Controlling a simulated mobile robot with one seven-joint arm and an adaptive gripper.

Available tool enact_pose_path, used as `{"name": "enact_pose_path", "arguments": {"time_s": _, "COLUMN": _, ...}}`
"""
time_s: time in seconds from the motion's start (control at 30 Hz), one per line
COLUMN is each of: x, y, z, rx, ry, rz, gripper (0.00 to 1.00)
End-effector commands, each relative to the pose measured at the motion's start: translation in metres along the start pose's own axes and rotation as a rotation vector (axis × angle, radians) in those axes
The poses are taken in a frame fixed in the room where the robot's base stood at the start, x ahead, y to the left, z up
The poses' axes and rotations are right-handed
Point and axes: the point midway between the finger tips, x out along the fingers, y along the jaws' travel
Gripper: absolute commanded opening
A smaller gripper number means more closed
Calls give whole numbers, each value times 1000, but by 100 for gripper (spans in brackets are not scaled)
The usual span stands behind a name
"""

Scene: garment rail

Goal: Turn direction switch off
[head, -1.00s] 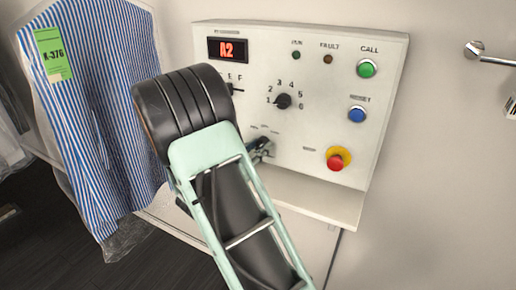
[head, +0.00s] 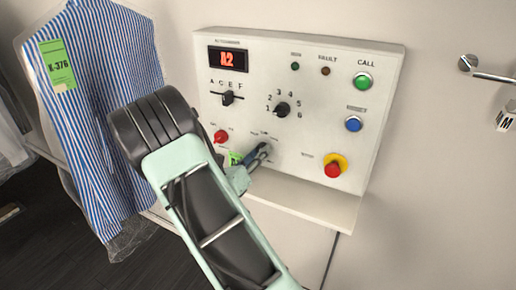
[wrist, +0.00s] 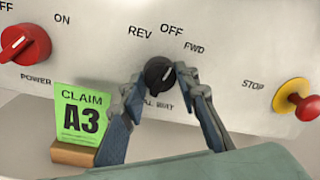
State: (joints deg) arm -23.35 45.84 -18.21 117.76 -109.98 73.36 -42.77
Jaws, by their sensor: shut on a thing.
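The direction switch (wrist: 158,73) is a black rotary knob on the white panel, with REV, OFF and FWD printed around it in the wrist view. Its pale pointer line seems to lean up and right, but I cannot tell exactly which label it meets. My gripper (wrist: 169,85) has one finger on each side of the knob and is shut on it. In the head view my gripper (head: 262,153) reaches the panel's lower middle, and its fingers mostly hide the knob.
A red power switch (wrist: 25,44) and a green A3 claim card (wrist: 82,112) in a wooden holder are left of the knob. A red stop button (wrist: 298,100) is to the right. The panel ledge (head: 310,204) runs below. A bagged striped shirt (head: 95,110) hangs left.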

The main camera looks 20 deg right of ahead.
Motion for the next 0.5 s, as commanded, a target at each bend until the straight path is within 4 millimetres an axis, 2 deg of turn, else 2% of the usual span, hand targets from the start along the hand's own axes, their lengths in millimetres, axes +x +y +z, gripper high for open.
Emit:
{"name": "enact_pose_path", "arguments": {"time_s": 0.2, "x": 0, "y": -1, "z": 2, "rx": -136, "ry": -11, "rz": 0, "gripper": 4}}
{"name": "enact_pose_path", "arguments": {"time_s": 0.5, "x": 0, "y": 0, "z": 0, "rx": -230, "ry": -18, "rz": -1, "gripper": 4}}
